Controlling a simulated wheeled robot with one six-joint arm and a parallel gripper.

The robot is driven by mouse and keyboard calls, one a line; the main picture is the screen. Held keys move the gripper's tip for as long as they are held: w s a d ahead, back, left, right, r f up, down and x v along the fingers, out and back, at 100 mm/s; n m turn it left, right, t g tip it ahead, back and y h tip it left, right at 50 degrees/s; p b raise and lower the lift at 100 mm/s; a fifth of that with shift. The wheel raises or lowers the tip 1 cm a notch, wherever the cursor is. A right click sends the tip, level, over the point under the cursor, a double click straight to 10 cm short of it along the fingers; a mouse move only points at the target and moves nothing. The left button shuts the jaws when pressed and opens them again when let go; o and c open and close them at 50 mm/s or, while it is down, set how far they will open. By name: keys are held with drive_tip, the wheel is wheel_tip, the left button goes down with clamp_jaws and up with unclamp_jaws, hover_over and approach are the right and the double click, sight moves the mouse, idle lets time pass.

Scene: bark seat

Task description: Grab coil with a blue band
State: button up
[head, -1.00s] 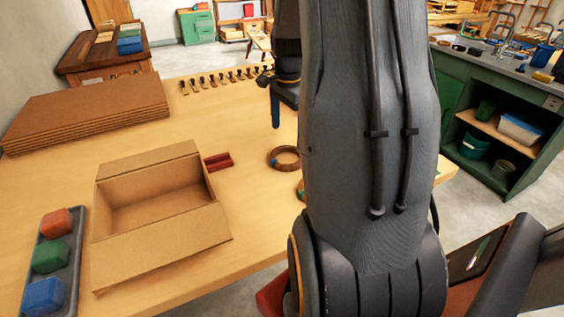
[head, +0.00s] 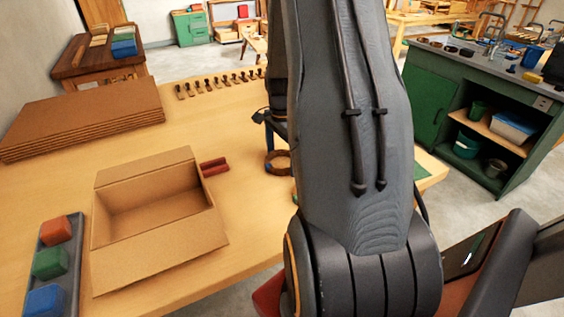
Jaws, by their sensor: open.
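A brown coil (head: 281,170) with a blue band on its left side lies on the wooden table (head: 236,228), right of the cardboard box. My gripper (head: 272,143) is open, pointing down just above and at the coil's far side. A blue finger shows close to the coil; I cannot tell whether it touches. My arm hides part of the gripper and the coil's right edge. A sliver of another round thing with green on it (head: 295,195) shows nearer, mostly hidden behind my arm.
An open, empty cardboard box (head: 187,255) stands left of the coil. A dark red block (head: 214,166) lies between them. A tray (head: 71,253) with coloured blocks, stacked brown sheets (head: 84,117) and a row of small dark-headed items (head: 220,84) are also on the table.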

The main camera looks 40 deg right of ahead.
drive_tip(key=c, duration=1)
drive_tip(key=shift+r, duration=0.1)
